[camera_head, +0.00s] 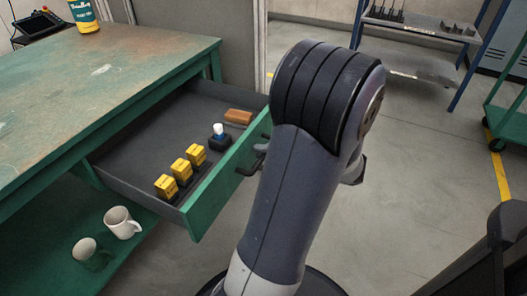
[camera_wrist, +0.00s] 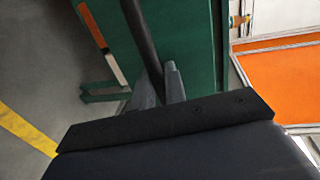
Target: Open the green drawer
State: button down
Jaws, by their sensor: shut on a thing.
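The green drawer (camera_head: 206,206) sticks well out from under the green workbench, with its inside in view. It holds several small yellow boxes, a dark item with a white top, and a brown block. Its dark bar handle (camera_head: 247,169) is on the green front, partly hidden by my arm in the head view. In the wrist view the handle (camera_wrist: 141,40) runs down between the two grey fingers of my gripper (camera_wrist: 159,87), which is shut on it. The drawer's green front (camera_wrist: 188,38) lies just beyond the fingers. My arm hides the gripper in the head view.
The green workbench (camera_head: 95,92) with a worn top stands at left, a yellow bottle (camera_head: 84,16) at its back. A green cart (camera_head: 508,125) is at far right. The floor (camera_head: 430,190) right of my arm is clear.

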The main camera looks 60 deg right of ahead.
jog(key=c, duration=1.5)
grip_release()
jog(key=shift+c, duration=0.2)
jog(key=shift+s, duration=0.1)
jog(key=p+v, duration=0.3)
jog(key=v, duration=0.7)
jog(key=shift+s, duration=0.3)
jog(key=shift+w+d, duration=0.1)
jog(key=shift+b+x, duration=1.45)
jog(key=shift+x, duration=3.95)
jog(key=shift+r, duration=0.1)
